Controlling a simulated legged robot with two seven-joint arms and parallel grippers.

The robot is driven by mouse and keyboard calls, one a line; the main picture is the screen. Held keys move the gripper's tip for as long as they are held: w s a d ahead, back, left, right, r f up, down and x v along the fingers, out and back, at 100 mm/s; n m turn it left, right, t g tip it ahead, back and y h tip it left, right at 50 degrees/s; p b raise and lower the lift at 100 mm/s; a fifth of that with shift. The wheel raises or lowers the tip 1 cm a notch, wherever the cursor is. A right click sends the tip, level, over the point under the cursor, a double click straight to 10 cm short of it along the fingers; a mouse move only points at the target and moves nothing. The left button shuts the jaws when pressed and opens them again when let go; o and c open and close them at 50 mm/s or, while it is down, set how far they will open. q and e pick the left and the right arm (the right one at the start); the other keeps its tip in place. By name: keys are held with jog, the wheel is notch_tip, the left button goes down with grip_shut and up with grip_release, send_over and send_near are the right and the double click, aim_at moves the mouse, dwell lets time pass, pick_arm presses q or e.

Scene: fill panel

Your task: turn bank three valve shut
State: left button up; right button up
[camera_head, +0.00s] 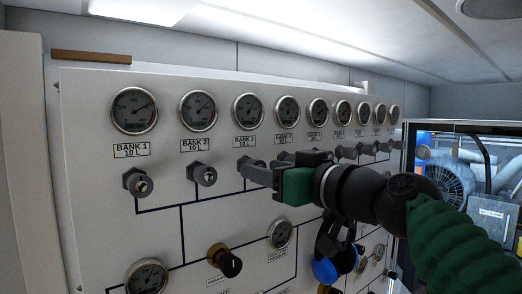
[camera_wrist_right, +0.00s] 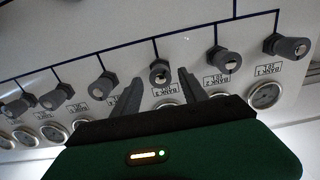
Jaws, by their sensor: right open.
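The bank three valve (camera_wrist_right: 161,72) is a grey knob on a stub below the BANK 3 gauge (camera_head: 248,110). My right gripper (camera_head: 262,172) reaches in from the right in the head view and partly covers this valve. In the right wrist view, which is upside down, my right gripper (camera_wrist_right: 160,78) is open, with a dark finger on either side of the bank three valve. I cannot tell whether the fingers touch the knob. My left gripper is not in view.
The bank two valve (camera_head: 203,175) and bank one valve (camera_head: 138,183) stick out to the left. More valves (camera_head: 367,149) stand close on the right. Lower down are a black knob (camera_head: 229,263) and a blue part (camera_head: 325,270). The white panel is upright.

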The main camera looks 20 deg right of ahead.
jog(key=shift+x, duration=0.95)
jog(key=shift+s, duration=0.1)
jog(key=shift+c, duration=1.2)
grip_shut()
